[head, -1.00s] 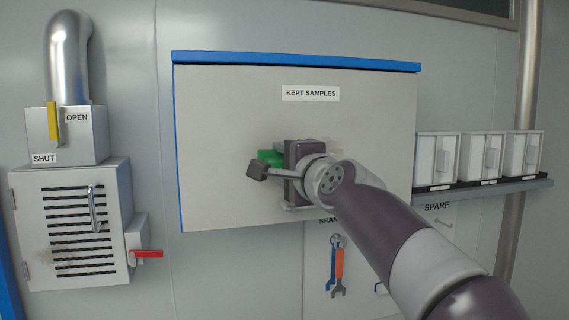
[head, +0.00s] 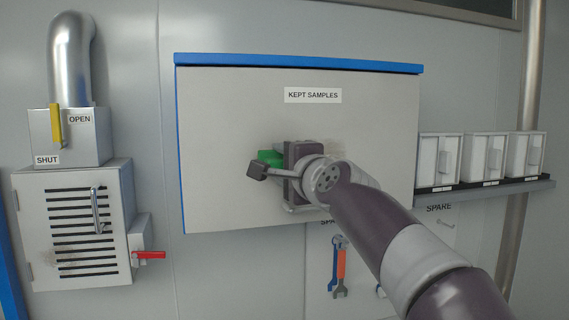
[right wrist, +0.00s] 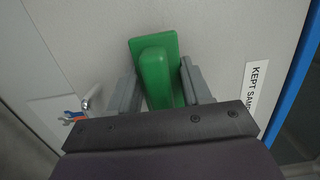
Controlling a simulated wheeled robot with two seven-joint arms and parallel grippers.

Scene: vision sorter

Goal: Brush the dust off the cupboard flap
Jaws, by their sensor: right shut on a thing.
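The cupboard flap (head: 225,120) is a pale panel under a blue top edge, labelled KEPT SAMPLES, and it hangs shut. A faint beige dust smudge (head: 334,149) shows on it just right of my right gripper; the arm may hide more of it. My left gripper is not in view.
A slatted metal box (head: 80,195) with a red handle (head: 149,255) stands left, under a yellow lever (head: 56,124). A shelf (head: 500,190) with white bins is at right. Tools (head: 340,265) hang below the flap.

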